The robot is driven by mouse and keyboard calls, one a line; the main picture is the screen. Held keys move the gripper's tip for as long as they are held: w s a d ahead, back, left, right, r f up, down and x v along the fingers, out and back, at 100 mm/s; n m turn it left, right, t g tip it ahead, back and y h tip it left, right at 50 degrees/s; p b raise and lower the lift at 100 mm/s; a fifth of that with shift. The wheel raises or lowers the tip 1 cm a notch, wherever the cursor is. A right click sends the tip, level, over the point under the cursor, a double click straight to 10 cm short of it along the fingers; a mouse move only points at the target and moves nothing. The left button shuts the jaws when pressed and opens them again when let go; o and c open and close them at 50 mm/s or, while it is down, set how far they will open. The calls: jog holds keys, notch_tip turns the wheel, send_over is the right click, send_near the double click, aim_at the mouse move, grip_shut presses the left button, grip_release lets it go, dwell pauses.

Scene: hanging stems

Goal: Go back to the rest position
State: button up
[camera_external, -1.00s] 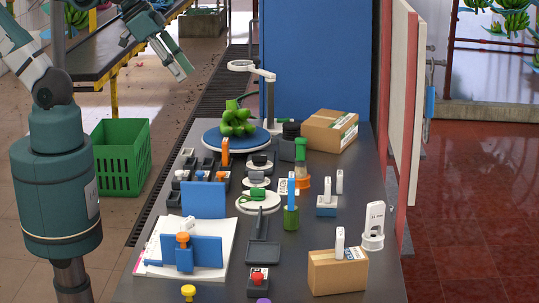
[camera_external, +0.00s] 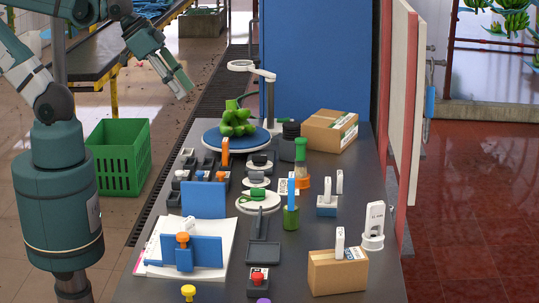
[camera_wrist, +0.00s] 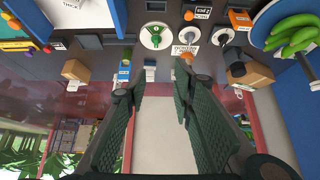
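My gripper (camera_external: 182,82) is up in the air at the upper left of the external view, left of the dark table (camera_external: 220,282). In the wrist view its two dark textured fingers (camera_wrist: 159,88) stand apart with nothing between them. The gripper touches nothing. The external view shows the green banana bunch (camera_external: 237,122) resting on the blue round plate (camera_external: 210,142), right of and below the gripper. The bunch also shows in the wrist view at the upper right (camera_wrist: 292,34).
A green crate (camera_external: 120,160) stands on the floor below the gripper. The table holds cardboard boxes (camera_external: 338,274), a ring-topped stand (camera_external: 268,95), blue panels (camera_external: 204,200) and several small tools. A blue upright panel (camera_external: 315,60) stands behind the table. The air around the gripper looks clear.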

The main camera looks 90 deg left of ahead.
jog(key=shift+f+b, duration=2.1)
jog(key=shift+f, duration=0.5)
